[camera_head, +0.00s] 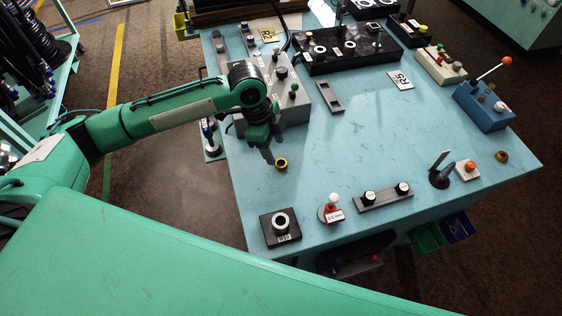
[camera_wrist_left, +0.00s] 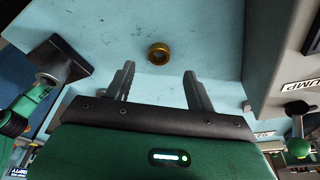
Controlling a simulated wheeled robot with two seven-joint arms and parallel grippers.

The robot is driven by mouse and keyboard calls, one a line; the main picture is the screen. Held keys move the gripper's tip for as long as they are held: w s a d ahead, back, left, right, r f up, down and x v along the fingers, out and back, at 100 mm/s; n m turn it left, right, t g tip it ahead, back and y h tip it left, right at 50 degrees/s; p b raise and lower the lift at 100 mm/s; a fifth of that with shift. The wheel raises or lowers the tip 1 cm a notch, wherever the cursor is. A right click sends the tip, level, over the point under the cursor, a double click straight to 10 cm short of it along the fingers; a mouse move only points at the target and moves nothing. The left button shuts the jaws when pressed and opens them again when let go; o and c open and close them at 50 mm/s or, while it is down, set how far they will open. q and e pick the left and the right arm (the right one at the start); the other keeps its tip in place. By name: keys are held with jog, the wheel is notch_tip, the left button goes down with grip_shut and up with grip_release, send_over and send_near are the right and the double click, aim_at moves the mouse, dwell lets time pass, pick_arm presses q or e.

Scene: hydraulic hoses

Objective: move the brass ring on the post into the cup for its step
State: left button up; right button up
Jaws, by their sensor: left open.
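A small brass ring (camera_head: 281,163) stands on the light blue table, just to the right of my left gripper's tips. It also shows in the left wrist view (camera_wrist_left: 158,54), beyond and between the fingertips, with dark inside; I cannot tell whether a post is within it. My left gripper (camera_head: 268,157) points down near the ring. In the left wrist view its two fingers (camera_wrist_left: 159,80) are apart with nothing between them. Another brass-coloured round piece (camera_head: 501,156) is at the table's right edge. No cup can be told for sure. My right gripper is not in view.
A black block with a round metal fitting (camera_head: 281,225) stands at the front left corner. A grey control box (camera_head: 292,92) stands behind my gripper. The table's middle is clear.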

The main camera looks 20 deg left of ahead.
aim_at(282, 166)
pick_arm(q)
jog(key=p+x, duration=0.1)
jog(key=x, duration=0.3)
jog(key=shift+s+f+p, duration=0.1)
jog(key=shift+p, duration=0.3)
jog(key=shift+d+f, duration=0.15)
jog(key=shift+f, duration=0.45)
jog(key=c, duration=1.2)
jog(key=shift+r, duration=0.1)
